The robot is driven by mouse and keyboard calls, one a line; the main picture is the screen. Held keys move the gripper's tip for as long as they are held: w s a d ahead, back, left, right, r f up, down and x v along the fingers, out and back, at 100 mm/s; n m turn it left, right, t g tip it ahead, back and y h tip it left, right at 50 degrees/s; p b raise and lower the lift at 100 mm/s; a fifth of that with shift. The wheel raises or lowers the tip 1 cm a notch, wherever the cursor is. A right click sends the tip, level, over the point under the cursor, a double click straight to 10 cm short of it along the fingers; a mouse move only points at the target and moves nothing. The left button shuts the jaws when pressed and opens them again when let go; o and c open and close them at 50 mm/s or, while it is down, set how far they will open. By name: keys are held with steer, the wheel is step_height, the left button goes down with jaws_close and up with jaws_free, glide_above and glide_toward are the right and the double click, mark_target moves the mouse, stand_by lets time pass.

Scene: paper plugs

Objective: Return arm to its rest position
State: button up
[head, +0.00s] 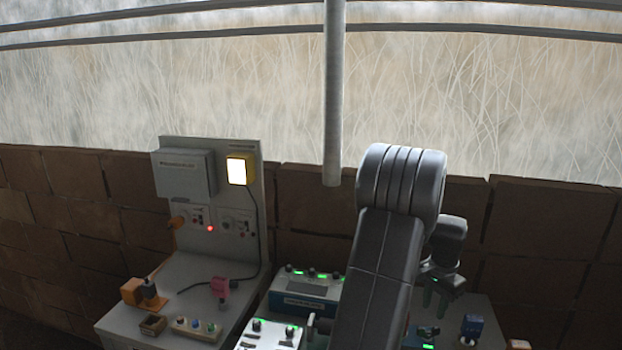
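My dark grey arm (380,265) rises from the bottom of the head view, bends at a thick ribbed elbow joint (402,180), and comes down on the right side. My gripper (438,297) hangs at its end, small and dark, above the right-hand bench area. Part of the wrist is hidden behind the arm. The fingers are too small and dark to tell how far apart they are. I see nothing clearly held between them.
A grey bench (150,310) with an upright panel (255,205) stands at left, bearing a lit yellow lamp (237,170), a pink plug (220,288) and an orange block (132,291). A blue plug (472,326) stands right of my gripper. A brick wall (540,220) is behind.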

step_height(320, 180, up, 7)
steer(key=shift+b, duration=0.3)
steer(key=shift+f, duration=0.1)
